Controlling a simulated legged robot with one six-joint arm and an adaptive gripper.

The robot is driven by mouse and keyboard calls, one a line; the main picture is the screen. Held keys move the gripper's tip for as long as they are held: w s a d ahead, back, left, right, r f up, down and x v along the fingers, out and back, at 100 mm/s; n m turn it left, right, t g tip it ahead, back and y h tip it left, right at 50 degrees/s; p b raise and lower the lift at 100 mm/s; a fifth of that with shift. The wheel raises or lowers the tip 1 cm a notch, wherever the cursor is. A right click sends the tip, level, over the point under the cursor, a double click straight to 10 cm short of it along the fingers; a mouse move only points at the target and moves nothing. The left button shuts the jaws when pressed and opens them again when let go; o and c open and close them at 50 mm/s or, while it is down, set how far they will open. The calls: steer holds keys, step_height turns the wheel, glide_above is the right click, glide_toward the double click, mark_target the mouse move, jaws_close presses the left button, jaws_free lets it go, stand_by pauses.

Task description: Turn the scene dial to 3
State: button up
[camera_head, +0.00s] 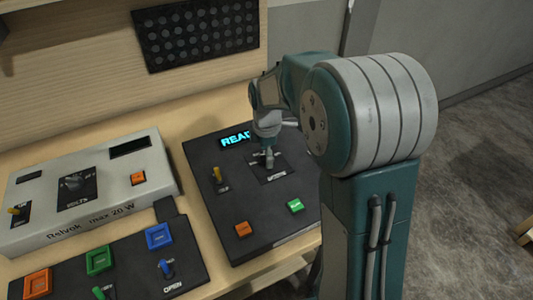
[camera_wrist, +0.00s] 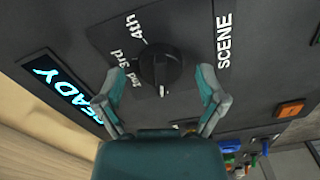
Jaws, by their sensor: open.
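The scene dial (camera_wrist: 160,68) is a round black knob on a dark square plate, with "SCENE" printed beside it. Its labels "4th", "3rd" and a partly hidden one, perhaps "2nd", curve along its upper left in the wrist view. A small white mark shows at the knob's lower edge there, away from the 3rd and 4th labels. In the head view my gripper (camera_head: 268,155) points down over the dial plate and mostly hides the dial.
The dark console (camera_head: 215,220) also bears a READY display (camera_head: 235,140), a yellow toggle (camera_head: 216,174), an orange button (camera_head: 243,229) and a green button (camera_head: 295,206). A grey power box (camera_head: 95,205) and a panel with coloured buttons (camera_head: 130,262) stand to the left.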

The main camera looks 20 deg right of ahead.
steer(key=c, duration=1.2)
steer(key=shift+o, duration=0.3)
steer(key=shift+m, duration=0.3)
steer(key=m, duration=0.4)
steer(key=shift+m, duration=0.3)
steer(key=m, duration=0.9)
steer(key=shift+f+m, duration=0.1)
steer(key=shift+m, duration=0.3)
steer(key=shift+s+m, duration=0.1)
steer(key=shift+m, duration=2.2)
